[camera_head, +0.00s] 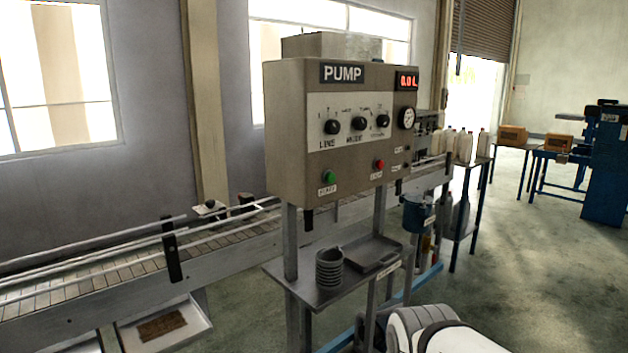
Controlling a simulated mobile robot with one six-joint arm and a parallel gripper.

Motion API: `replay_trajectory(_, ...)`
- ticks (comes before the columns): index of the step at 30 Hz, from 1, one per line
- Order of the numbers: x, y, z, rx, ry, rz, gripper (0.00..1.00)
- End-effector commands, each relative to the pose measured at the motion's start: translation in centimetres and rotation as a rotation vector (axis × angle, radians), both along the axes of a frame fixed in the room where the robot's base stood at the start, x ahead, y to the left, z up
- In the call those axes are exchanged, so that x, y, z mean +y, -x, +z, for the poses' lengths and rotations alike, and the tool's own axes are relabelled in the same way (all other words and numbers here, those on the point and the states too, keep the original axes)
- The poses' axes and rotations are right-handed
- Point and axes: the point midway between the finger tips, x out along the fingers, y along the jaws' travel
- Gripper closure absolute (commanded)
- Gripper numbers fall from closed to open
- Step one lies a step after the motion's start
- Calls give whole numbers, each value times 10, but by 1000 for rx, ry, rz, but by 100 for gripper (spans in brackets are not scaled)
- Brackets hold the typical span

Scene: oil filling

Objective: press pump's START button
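The pump (285,150) is a beige control box on metal legs, with a PUMP label and a lit red display (407,81). On its front are three black knobs and a round gauge. The green START button (329,177) is at the lower left of the panel, with a small label under it. A red button (379,164) is to its right. White and dark rounded parts at the bottom edge look like my own arm. My gripper's fingers do not show.
Below the box, a shelf (310,293) holds a dark ribbed cup (329,267) and a grey tray (372,254). A conveyor (110,270) runs behind. White bottles (464,146) stand at the back right. Blue machinery (606,165) is far right. Floor is open at right.

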Motion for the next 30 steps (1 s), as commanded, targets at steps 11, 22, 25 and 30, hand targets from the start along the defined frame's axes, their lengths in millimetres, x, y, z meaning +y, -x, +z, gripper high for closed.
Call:
replay_trajectory(11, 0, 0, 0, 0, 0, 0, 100)
replay_trajectory(22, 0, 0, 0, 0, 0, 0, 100)
replay_trajectory(25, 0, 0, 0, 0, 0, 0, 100)
replay_trajectory(30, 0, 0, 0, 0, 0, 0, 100)
